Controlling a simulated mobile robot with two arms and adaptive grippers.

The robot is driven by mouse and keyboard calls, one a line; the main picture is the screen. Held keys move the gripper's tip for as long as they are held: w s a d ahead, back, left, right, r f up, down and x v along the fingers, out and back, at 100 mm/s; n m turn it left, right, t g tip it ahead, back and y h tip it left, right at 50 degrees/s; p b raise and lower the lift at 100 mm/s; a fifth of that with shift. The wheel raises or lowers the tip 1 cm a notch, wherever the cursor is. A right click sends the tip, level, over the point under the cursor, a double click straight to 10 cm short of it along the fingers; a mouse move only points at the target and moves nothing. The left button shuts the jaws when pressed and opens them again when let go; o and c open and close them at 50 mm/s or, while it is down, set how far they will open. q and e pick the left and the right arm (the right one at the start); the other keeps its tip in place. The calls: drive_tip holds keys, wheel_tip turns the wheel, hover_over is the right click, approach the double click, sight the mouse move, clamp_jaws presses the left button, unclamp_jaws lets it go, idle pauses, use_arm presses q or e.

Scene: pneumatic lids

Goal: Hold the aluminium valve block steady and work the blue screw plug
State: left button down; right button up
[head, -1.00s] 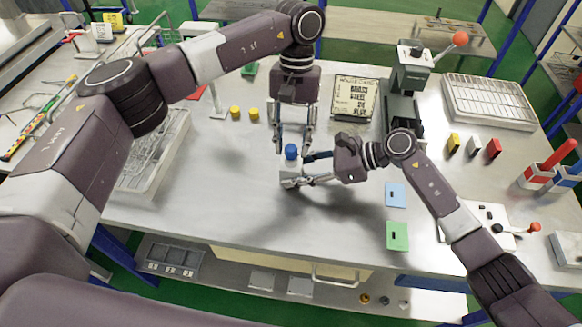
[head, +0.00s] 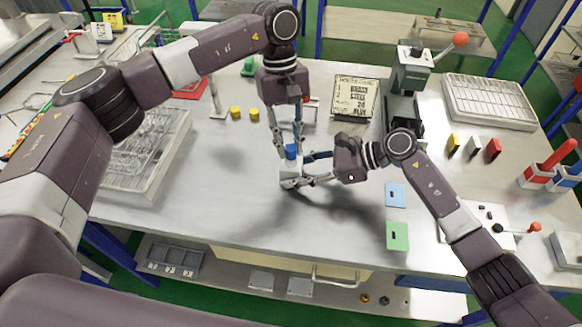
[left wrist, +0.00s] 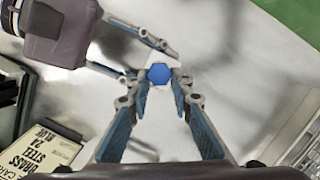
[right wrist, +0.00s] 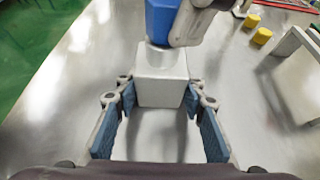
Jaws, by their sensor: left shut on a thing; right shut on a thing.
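The pale aluminium valve block (head: 287,170) stands on the bench in the middle of the head view, and it also shows in the right wrist view (right wrist: 162,80). The blue screw plug (head: 291,150) sits upright on its top; its hexagonal head shows in the left wrist view (left wrist: 159,73). My left gripper (head: 290,147) comes down from above and is shut on the plug. My right gripper (head: 303,170) reaches in from the right and is shut on the block's sides, as the right wrist view (right wrist: 160,97) shows. How deep the plug sits is hidden.
Two yellow caps (head: 236,112) stand behind on the left. A printed card (head: 354,97) and a grey lever press (head: 412,75) stand behind on the right. A blue plate (head: 395,195) and a green plate (head: 397,236) lie at the right. The bench front is clear.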

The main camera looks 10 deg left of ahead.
use_arm(q)
drive_tip(key=shift+a+n, duration=0.1)
drive_tip(key=shift+n, duration=0.9)
use_arm(e)
drive_tip(key=shift+d+f, duration=0.1)
drive_tip(key=shift+f, duration=0.1)
use_arm(q)
drive_tip(key=n, duration=0.2)
drive_tip(key=shift+s+a+n+t+h, duration=0.2)
drive_tip(key=shift+n+t+h, duration=0.1)
drive_tip(key=shift+t+h, duration=0.1)
drive_tip(key=n, duration=0.3)
drive_tip(key=n+t, duration=0.1)
drive_tip(key=n, duration=0.1)
drive_tip(key=shift+s+h, duration=0.25)
drive_tip(key=shift+h, duration=0.05)
drive_tip(key=shift+n, duration=0.3)
drive_tip(key=n, duration=0.2)
drive_tip(key=n+t, duration=0.1)
drive_tip(key=shift+s+n, duration=0.25)
drive_tip(key=shift+n, duration=0.15)
drive_tip(key=n+t, duration=0.1)
drive_tip(key=n, duration=0.3)
drive_tip(key=shift+s, duration=0.15)
drive_tip(key=shift+d+n, duration=0.1)
drive_tip(key=shift+n, duration=0.2)
